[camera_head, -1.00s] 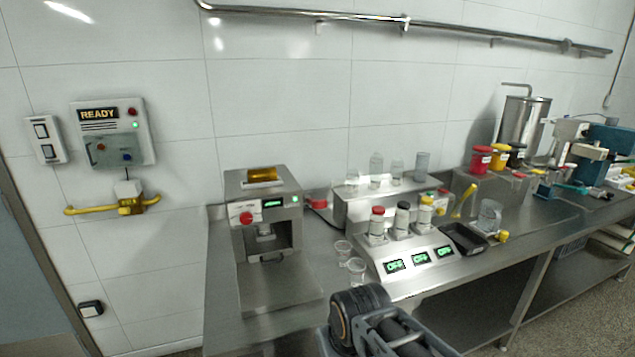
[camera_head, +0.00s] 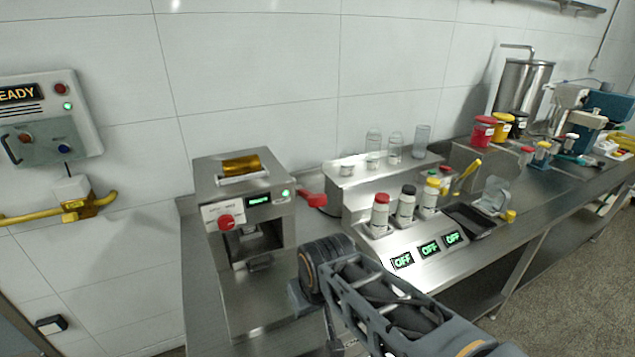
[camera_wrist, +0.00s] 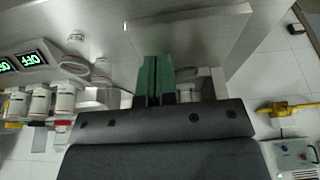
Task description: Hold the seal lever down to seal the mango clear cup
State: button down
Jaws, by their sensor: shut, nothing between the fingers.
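The steel sealing machine (camera_head: 225,178) stands at the left end of the counter, with a gold roll (camera_head: 241,167) on top and a red knob in front. A red handle (camera_head: 312,198), apparently the seal lever, sticks out at its right side. My gripper (camera_wrist: 157,80) shows in the wrist view as two green fingertips, shut together and empty, in front of the machine's steel plate (camera_wrist: 190,35). In the head view my arm hides the fingertips.
A dispenser stand (camera_head: 385,250) with several capped bottles and displays reading OFF is right of the machine. Clear containers (camera_head: 395,148) stand on the raised shelf behind. A dark tray (camera_head: 468,222) lies farther right. A wall control box (camera_head: 45,125) is at the left.

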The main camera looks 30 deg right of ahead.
jog(key=w+d+r+g+p, duration=0.1)
jog(key=w+d+r+p, duration=0.1)
jog(key=w+r, duration=0.5)
jog(key=w+d+r+p, duration=0.2)
jog(key=w+r, duration=0.3)
jog(key=r, duration=0.5)
notch_tip(320, 180, up, 10)
jog(key=g+p, duration=0.1)
jog(key=p, duration=0.1)
send_over(318, 196)
jog(key=shift+s+d+r, duration=0.15)
jog(key=f, duration=0.4)
jog(key=f+b, duration=0.1)
jog(key=f, duration=0.7)
jog(key=shift+w, duration=0.35)
jog(key=shift+s+f, duration=0.3)
jog(key=shift+f, duration=0.5)
jog(key=shift+b, duration=0.3)
